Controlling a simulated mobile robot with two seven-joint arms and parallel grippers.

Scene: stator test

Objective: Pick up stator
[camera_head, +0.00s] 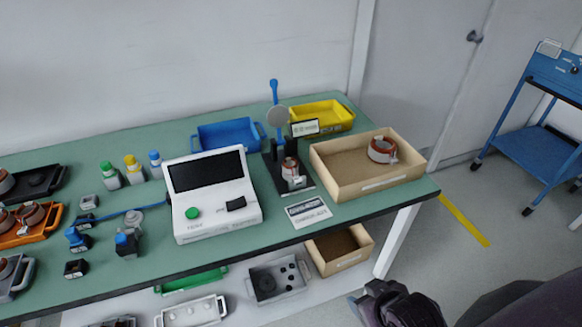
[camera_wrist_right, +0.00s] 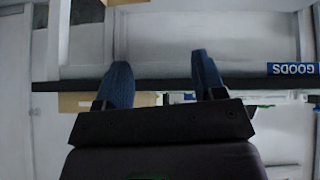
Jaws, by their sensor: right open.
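In the head view, one stator (camera_head: 382,149), a copper-brown ring, lies in the wooden box (camera_head: 340,186) at the right end of the green table. Another stator (camera_head: 290,168) sits upright in the black test stand (camera_head: 268,172) left of the box. More stators (camera_head: 31,214) lie in the orange tray (camera_head: 14,238) at the far left. My right gripper (camera_head: 362,300) is low at the front right, below and in front of the table, apart from all stators. In the right wrist view its two blue fingers (camera_wrist_right: 163,82) are spread with nothing between them. My left gripper is out of view.
A white tester (camera_head: 215,225) with a dark screen stands mid-table. Blue (camera_head: 226,134) and yellow (camera_head: 322,116) bins stand behind it. A wooden box (camera_head: 338,262) and grey trays (camera_head: 277,283) are under the table. A blue cart (camera_head: 545,150) stands at the right, with free floor before it.

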